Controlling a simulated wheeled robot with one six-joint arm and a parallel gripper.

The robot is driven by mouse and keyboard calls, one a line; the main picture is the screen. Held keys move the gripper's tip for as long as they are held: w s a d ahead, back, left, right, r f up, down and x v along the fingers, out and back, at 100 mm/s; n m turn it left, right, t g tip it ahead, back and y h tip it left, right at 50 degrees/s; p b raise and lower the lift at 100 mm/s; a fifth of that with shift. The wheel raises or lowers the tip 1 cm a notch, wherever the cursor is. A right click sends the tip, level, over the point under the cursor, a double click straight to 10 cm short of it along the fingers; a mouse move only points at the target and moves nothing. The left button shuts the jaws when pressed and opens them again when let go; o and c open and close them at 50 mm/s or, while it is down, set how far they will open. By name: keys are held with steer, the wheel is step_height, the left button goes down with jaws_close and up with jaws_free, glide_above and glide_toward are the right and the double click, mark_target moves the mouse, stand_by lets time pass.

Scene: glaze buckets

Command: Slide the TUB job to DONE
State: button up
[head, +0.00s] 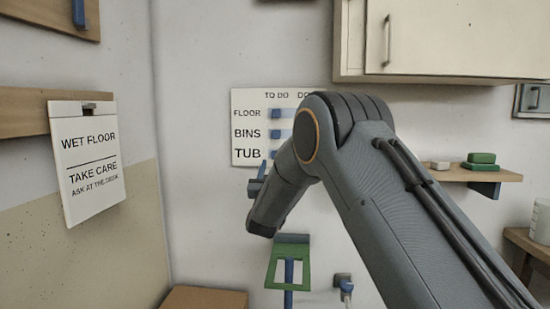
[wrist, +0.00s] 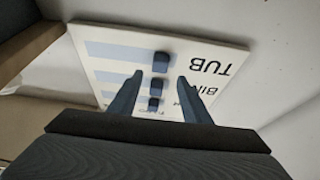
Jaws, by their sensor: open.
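A white job board (head: 240,100) hangs on the wall, with FLOOR, BINS and TUB rows under TO DO and a partly hidden second heading. In the wrist view the board (wrist: 105,68) appears upside down, with TUB at the top. The dark blue TUB slider (wrist: 160,62) sits at the end of its pale track nearest the word TUB, under TO DO. My gripper (wrist: 160,76) is open and empty, its fingers on either side of the column of sliders; I cannot tell whether they touch the board. In the head view my gripper (head: 258,180) is just below the TUB row.
The BINS slider (wrist: 157,84) and FLOOR slider (wrist: 154,104) line up with the TUB one. My arm hides the board's right side in the head view. A green-headed tool (head: 289,248) stands below, and a cabinet (head: 440,40) hangs upper right.

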steer(key=p+x, duration=0.1)
steer(key=x, duration=0.5)
steer(key=shift+w, duration=0.1)
jaws_close()
